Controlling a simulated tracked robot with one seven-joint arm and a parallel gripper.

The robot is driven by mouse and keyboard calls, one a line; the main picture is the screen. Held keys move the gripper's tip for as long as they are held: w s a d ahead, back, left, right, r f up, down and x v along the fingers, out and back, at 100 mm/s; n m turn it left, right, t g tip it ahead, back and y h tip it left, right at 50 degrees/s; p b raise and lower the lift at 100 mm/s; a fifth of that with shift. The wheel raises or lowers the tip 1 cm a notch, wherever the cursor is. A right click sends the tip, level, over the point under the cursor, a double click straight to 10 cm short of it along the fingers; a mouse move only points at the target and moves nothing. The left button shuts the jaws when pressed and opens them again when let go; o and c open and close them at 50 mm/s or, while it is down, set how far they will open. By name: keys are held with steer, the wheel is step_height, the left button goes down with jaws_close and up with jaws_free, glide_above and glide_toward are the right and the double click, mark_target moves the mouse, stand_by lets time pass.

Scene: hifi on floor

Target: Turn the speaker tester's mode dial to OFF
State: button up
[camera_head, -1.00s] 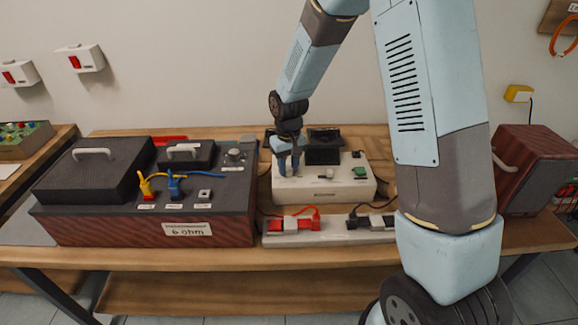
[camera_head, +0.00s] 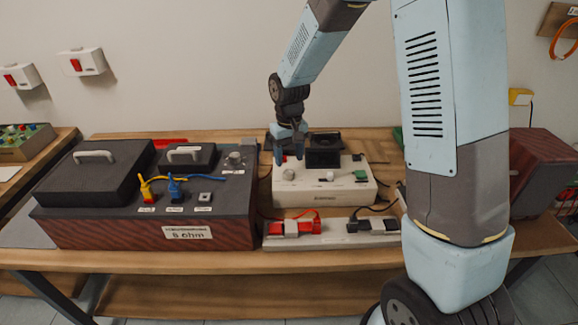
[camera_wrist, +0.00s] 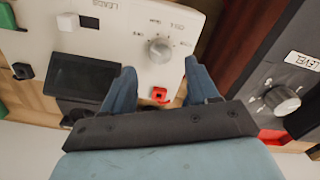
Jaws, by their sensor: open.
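A white tester box (camera_head: 335,195) sits on the bench, its small printed label not readable. A grey-white round dial (camera_head: 288,174) stands on its top at the left; it also shows in the wrist view (camera_wrist: 160,50), where its pointer setting cannot be read. A small red part (camera_wrist: 160,94) is on the same panel, behind the dial. My gripper (camera_head: 287,158) is open and empty above the box's back left; in the wrist view its two fingers (camera_wrist: 160,75) are apart on either side of the red part, short of the dial.
A black block (camera_head: 323,150), white button (camera_head: 329,178) and green switch (camera_head: 360,174) are on the tester.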

mark_target(289, 171)
step_height(289, 171, up, 8)
steer(key=shift+r, duration=0.25)
steer(key=s+d+r+m+t, duration=0.2)
steer(key=s+d+r+t, duration=0.1)
steer(key=s+d+r, duration=0.9)
steer(key=s+d+r+m+t, duration=0.1)
steer(key=s+d+r, duration=0.1)
steer(key=s, duration=0.5)
steer(key=s+d+r+m+t, duration=0.1)
steer(key=s+d+r, duration=0.1)
steer(key=s+d, duration=0.2)
steer(key=s, duration=0.2)
steer(key=shift+s+d+t, duration=0.3)
steer(key=shift+s+d, duration=0.05)
steer(key=shift+d, duration=0.05)
